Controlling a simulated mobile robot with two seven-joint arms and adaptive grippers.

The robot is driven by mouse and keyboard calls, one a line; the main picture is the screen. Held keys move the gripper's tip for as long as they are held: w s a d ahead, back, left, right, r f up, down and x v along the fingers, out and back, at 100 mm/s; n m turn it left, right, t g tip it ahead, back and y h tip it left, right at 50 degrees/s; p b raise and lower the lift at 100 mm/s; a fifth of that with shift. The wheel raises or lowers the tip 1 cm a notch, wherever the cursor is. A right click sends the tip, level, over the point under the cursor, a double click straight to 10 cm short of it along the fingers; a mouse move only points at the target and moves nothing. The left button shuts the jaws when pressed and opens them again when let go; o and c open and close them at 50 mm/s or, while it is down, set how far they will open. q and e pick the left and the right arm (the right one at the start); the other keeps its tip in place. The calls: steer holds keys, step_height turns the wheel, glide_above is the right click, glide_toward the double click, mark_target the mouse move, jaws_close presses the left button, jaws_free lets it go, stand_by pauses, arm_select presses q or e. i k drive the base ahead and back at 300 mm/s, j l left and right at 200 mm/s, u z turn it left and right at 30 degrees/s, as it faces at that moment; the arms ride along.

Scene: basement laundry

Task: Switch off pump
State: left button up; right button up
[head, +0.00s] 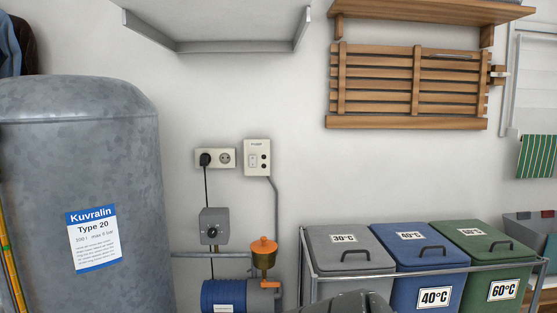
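A cream switch box (257,145) labelled PUMP is on the wall. It has a small light rocker (253,160) on the left and dark round spots on the right; the rocker's position is too small to tell. A grey conduit runs from the box down to the pump area. The blue pump (223,296) stands at the bottom, with an orange-topped fitting beside it. A grey control box (214,226) with a dark knob is above the pump. Neither gripper shows; a dark rounded part at the bottom middle seems to be my arm.
A double socket (215,158) with a black plug is left of the switch box. A large grey tank (80,170) stands at left. Lidded laundry bins (350,250) in a metal frame stand at right. A shelf underside and a wooden rack (408,85) are above.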

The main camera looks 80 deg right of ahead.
mark_target(252, 159)
steer(key=z, duration=2.4)
